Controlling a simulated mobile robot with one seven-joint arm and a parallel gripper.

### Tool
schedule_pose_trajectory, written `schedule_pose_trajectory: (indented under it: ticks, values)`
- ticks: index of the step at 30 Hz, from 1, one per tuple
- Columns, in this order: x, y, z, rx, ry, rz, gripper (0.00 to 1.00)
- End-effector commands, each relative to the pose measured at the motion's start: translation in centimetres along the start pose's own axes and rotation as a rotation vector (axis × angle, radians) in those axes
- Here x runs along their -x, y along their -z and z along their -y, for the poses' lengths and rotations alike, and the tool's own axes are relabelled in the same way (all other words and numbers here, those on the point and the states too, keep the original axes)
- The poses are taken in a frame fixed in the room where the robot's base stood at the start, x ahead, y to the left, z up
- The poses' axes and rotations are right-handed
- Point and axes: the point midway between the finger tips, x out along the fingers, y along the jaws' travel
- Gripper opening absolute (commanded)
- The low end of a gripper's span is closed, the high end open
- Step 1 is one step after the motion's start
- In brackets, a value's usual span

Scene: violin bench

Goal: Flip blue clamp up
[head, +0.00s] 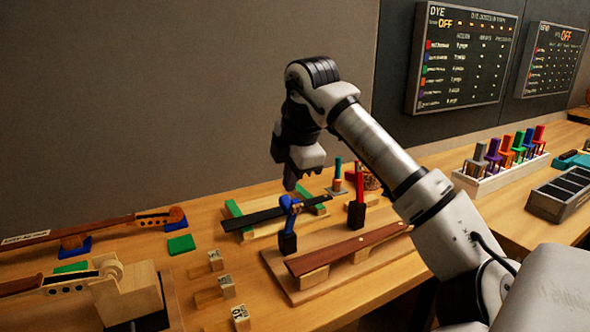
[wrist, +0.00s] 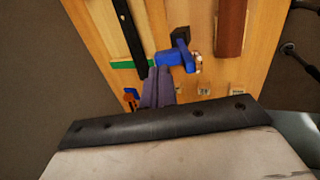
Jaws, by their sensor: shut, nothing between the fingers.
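The blue clamp (head: 290,205) stands on a black base (head: 287,243) at the near end of a dark fingerboard strip in the head view. Its blue top is bent over to one side. In the wrist view the blue clamp (wrist: 178,56) lies just beyond my fingertips, with its black part behind it. My gripper (head: 290,186) is shut and empty, pointing down just above the clamp's blue top. Its purple fingers (wrist: 158,82) show side by side in the wrist view. I cannot tell whether they touch the clamp.
A red clamp (head: 360,183) stands upright to the right. A reddish-brown strip (head: 345,250) lies on blocks in front. Small labelled blocks (head: 227,287) and violin necks (head: 80,230) are to the left. A rack of coloured handles (head: 500,165) stands at right.

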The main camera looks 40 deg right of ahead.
Motion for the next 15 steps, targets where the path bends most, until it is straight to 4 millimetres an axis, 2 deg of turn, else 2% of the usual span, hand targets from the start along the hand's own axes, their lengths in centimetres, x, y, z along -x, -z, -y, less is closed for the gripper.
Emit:
schedule_pose_trajectory:
  ticks: [1,6,15]
  values:
    - [-1.0,0.1,0.1,0.002,0.000,-0.002,0.00]
    - [-2.3,0.1,0.0,0.001,0.001,-0.001,0.00]
    - [-2.5,0.1,0.0,0.001,0.001,-0.001,0.00]
